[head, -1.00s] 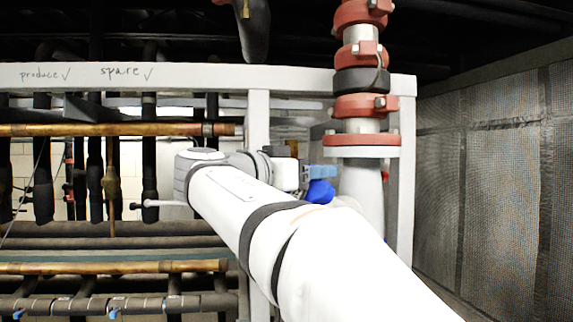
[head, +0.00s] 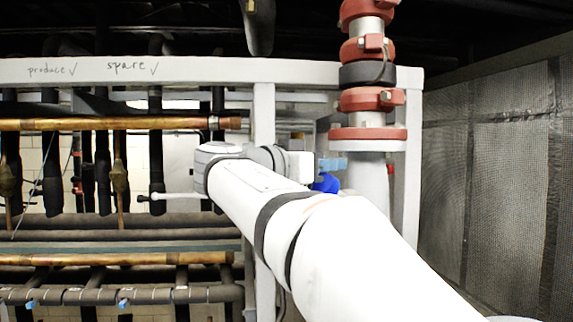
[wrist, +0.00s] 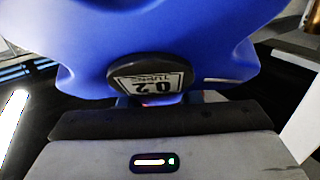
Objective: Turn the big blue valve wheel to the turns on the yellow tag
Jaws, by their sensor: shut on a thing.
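The big blue valve wheel (wrist: 160,30) fills the top of the wrist view. Only part of its lobed rim shows. A dark round hub (wrist: 125,72) on it carries a pale tag (wrist: 155,83), seen upside down, which seems to read 0.2 turns; it does not look yellow here. My gripper (wrist: 160,100) is shut on the wheel just below the hub; its fingertips are mostly hidden. In the head view a small piece of the blue wheel (head: 326,183) shows beyond my arm, beside the white upright pipe.
A pipe with red couplings (head: 368,100) stands just right of the wheel. A white rack frame (head: 264,110) and copper pipes (head: 110,124) are at left. A mesh-covered wall (head: 490,190) closes the right side.

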